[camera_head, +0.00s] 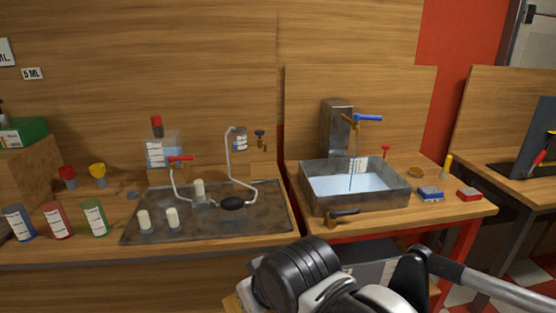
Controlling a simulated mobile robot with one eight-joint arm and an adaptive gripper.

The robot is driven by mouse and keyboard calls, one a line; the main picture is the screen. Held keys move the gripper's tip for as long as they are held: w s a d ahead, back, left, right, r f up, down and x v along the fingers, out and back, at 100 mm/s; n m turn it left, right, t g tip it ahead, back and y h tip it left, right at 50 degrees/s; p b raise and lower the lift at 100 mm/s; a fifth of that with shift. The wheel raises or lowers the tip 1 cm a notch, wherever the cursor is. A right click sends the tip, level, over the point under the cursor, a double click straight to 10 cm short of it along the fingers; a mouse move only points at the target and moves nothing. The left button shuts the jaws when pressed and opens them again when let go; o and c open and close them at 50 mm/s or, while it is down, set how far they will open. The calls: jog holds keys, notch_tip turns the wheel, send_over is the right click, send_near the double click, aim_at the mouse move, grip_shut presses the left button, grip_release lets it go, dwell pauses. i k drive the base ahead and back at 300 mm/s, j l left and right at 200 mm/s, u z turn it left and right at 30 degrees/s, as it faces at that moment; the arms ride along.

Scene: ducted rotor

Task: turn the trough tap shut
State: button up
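A grey metal trough (313,192) stands on the right wooden table and holds pale blue water (345,187). Above it a brass tap with a blue lever (368,118) is mounted by a grey metal column (336,130). The lever points to the right. A thin stream of water (351,176) falls from this tap into the trough. A second brass tap with a dark handle (343,215) sits at the trough's front wall. My arm shows at the bottom, in front of the table and apart from the taps. My gripper's fingers do not show.
A small red-topped item (385,151) stands behind the trough's right end. A blue box (430,193) and a red box (469,194) lie right of it.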

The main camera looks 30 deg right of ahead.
aim_at(357, 116)
jog(key=z, duration=1.55)
